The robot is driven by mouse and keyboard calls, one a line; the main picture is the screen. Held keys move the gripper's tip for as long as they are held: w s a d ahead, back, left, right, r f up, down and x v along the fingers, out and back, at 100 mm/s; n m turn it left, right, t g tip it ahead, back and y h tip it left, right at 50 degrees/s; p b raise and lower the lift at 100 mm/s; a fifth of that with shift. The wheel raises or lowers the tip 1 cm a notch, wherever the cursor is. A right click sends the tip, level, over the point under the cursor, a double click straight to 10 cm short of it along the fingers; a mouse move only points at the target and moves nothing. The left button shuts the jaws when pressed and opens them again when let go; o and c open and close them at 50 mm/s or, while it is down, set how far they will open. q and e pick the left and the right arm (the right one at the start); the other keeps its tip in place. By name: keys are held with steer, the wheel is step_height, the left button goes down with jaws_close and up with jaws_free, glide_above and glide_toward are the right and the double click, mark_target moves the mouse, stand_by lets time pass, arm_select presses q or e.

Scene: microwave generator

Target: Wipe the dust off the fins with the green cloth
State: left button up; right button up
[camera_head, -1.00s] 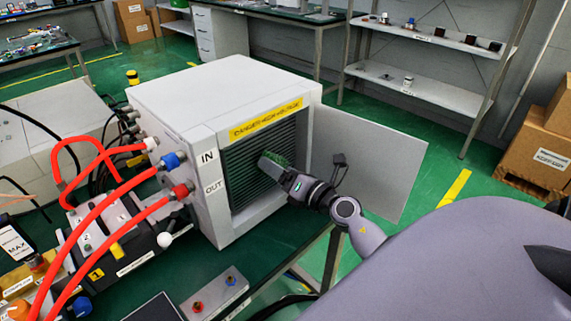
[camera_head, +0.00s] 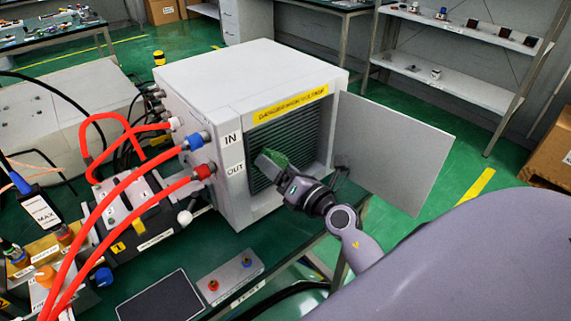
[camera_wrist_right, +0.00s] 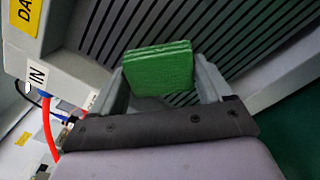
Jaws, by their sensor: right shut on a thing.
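The dark fins (camera_head: 290,139) are horizontal slats in the front opening of the white generator box (camera_head: 187,88), under a yellow danger label. They fill the upper part of the right wrist view (camera_wrist_right: 200,28). My right gripper (camera_head: 268,166) is in front of the fins, shut on the folded green cloth (camera_wrist_right: 158,69). The cloth sits between its two fingers in the wrist view and faces the fins; I cannot tell whether it touches them. In the head view the cloth (camera_head: 277,159) is partly hidden by the gripper. Dust is not clearly visible. My left gripper is not in view.
The box's grey door (camera_head: 395,155) stands open to the right of the fins, close to my right arm. Red hoses (camera_head: 120,180) run to the box's left side. A small panel with red and blue knobs (camera_head: 232,275) lies on the green bench in front.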

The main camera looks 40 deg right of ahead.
steer(key=shift+a+r, duration=0.2)
steer(key=shift+r, duration=0.8)
steer(key=shift+d+f, duration=0.1)
steer(key=shift+d, duration=2)
steer(key=shift+w+d+b, duration=0.15)
steer(key=shift+d+b, duration=0.1)
steer(key=shift+d, duration=0.75)
steer(key=shift+w+d+b, duration=0.15)
steer(key=shift+d+b, duration=0.05)
steer(key=shift+d, duration=0.75)
steer(key=shift+w+d+b, duration=0.15)
steer(key=shift+d+b, duration=0.4)
steer(key=shift+d, duration=1.45)
steer(key=s, duration=0.6)
steer(key=shift+d, duration=0.25)
